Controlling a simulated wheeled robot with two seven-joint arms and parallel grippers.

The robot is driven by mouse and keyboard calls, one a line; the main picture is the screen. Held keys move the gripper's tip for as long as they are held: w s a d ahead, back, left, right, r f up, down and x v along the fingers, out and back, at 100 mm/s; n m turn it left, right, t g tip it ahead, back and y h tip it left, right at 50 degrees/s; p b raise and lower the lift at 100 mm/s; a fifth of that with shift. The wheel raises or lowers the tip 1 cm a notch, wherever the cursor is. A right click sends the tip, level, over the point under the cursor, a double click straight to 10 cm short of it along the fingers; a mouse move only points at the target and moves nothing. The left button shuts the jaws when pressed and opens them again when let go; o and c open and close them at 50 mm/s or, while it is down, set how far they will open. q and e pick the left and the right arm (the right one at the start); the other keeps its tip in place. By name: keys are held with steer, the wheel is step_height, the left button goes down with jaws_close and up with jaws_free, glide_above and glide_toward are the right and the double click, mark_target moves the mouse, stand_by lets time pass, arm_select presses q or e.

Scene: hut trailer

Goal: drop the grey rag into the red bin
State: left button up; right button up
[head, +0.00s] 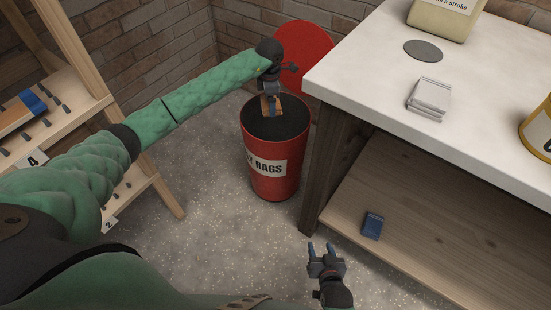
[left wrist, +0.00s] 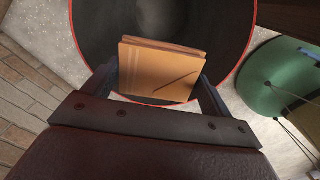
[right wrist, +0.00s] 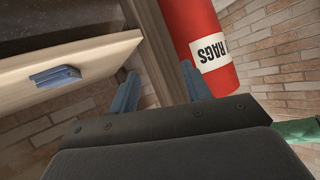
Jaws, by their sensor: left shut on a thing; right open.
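The red bin (head: 275,175), labelled RAGS, stands on the floor left of the white-topped bench, with its dark mouth open. My left gripper (head: 271,104) is above the mouth, shut on an orange-tan folded rag (left wrist: 160,72). In the left wrist view the bin's red rim (left wrist: 252,30) lies around and below that rag. A light grey folded stack (head: 430,96), which looks like the grey rag, lies on the bench top. My right gripper (head: 320,250) is open and empty, low in front of the bench. The bin also shows in the right wrist view (right wrist: 195,20).
A blue folded rag (head: 372,226) lies on the bench's lower shelf (head: 430,235). A yellowish container (head: 445,18), a grey disc (head: 423,51) and a yellow can (head: 540,130) are on the bench top (head: 360,60). A red round panel (head: 305,48) is behind the bin. A wooden rack (head: 85,90) stands left.

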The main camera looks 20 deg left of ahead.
arm_select(q)
steer(key=shift+f, duration=0.25)
steer(key=shift+f+b, duration=0.55)
steer(key=shift+f, duration=0.75)
steer(key=shift+f+b, duration=0.5)
steer(key=shift+f, duration=0.25)
arm_select(e)
steer(key=w+r+t+y, duration=0.1)
steer(key=w+r+t, duration=0.2)
steer(key=r, duration=0.9)
steer(key=w+r+t, duration=0.3)
steer(key=r+t, duration=0.3)
steer(key=r, duration=0.7)
steer(key=shift+w+y, duration=0.4)
